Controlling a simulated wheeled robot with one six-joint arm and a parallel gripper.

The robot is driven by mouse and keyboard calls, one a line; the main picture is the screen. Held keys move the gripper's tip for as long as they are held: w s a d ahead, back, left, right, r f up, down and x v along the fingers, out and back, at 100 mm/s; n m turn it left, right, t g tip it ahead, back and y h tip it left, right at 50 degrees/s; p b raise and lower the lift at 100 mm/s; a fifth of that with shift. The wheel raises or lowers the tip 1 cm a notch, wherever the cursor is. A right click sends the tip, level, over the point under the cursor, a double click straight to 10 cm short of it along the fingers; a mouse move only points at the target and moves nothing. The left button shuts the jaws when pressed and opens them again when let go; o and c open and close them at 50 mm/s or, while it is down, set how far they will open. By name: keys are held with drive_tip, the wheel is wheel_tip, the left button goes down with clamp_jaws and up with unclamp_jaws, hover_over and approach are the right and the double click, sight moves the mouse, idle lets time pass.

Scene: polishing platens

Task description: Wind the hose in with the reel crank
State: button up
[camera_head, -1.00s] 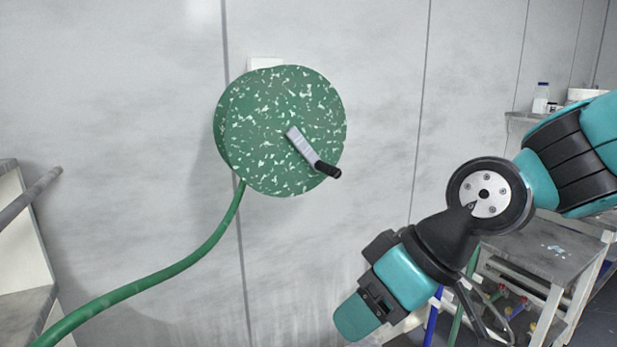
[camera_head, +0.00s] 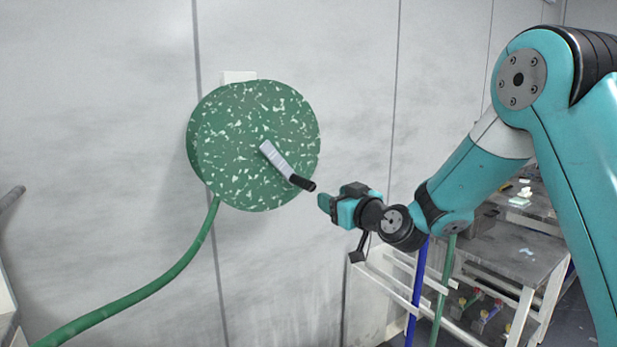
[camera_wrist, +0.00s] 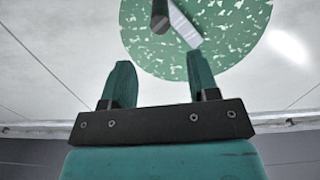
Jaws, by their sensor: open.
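The green speckled reel (camera_head: 235,150) is mounted on the wall in the head view. Its grey crank arm (camera_head: 275,158) slants down to the right and ends in a black handle (camera_head: 302,184). The green hose (camera_head: 160,281) hangs from the reel and runs down to the lower left. My gripper (camera_head: 325,203) is just right of the handle and apart from it. In the wrist view the two teal fingers are spread with nothing between them. The reel (camera_wrist: 235,50), crank arm (camera_wrist: 184,26) and black handle (camera_wrist: 160,17) show beyond the fingertips.
A grey workbench (camera_head: 497,248) with small items stands at the right, behind my arm. A blue pole (camera_head: 417,290) and a green pole (camera_head: 444,290) stand before it. A grey rail end (camera_head: 12,197) juts in at the left. The wall around the reel is clear.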

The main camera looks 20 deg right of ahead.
sight(315, 188)
drive_tip(key=p+x, duration=0.4)
drive_tip(key=x, duration=0.7)
clamp_jaws()
